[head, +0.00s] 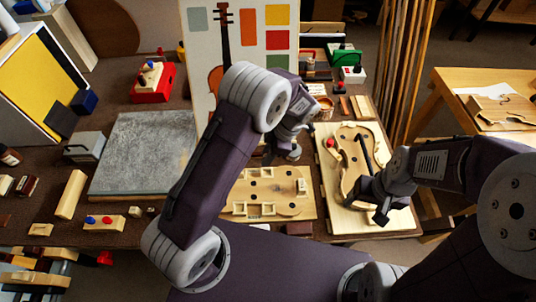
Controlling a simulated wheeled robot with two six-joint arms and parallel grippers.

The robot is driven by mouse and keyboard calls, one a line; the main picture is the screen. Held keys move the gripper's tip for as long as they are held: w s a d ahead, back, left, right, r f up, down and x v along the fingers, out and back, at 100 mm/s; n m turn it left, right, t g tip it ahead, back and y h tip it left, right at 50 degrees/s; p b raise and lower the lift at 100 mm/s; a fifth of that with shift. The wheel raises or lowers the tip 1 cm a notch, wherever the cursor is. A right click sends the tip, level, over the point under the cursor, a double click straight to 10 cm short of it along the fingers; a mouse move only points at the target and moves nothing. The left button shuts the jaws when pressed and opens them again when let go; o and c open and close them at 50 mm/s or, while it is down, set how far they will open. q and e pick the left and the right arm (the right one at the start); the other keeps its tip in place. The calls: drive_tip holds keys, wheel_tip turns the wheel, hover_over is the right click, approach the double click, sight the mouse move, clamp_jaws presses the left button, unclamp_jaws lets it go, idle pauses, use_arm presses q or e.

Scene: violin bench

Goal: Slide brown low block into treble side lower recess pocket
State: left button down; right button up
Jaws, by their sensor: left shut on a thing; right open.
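The pale wooden form (247,206) with square recess pockets lies flat at the table's middle front. A small light block (301,186) stands at its right end. My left gripper (284,153) points down just beyond the form's far edge. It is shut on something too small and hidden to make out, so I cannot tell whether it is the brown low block. A dark brown block (298,229) lies in front of the form near the table edge. My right gripper (372,180) is open over the violin-shaped piece (347,148). My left arm hides part of the form's left side.
The violin-shaped piece lies on a pale board (390,220) at right. A grey slab (140,150) lies left, with a wooden bar (72,194) and several small blocks nearby. A chart (200,45) stands behind my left arm. A red box (153,82) stands back left.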

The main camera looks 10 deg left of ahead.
use_arm(q)
drive_tip(key=shift+f+b, duration=2.35)
drive_tip(key=shift+f, duration=0.6)
drive_tip(key=shift+b, duration=0.35)
drive_tip(key=shift+f, duration=0.4)
drive_tip(key=shift+f+b, duration=0.75)
drive_tip(key=shift+b, duration=0.1)
drive_tip(key=c, duration=1.1)
unclamp_jaws()
drive_tip(key=shift+c, duration=0.2)
drive_tip(key=shift+r, duration=0.1)
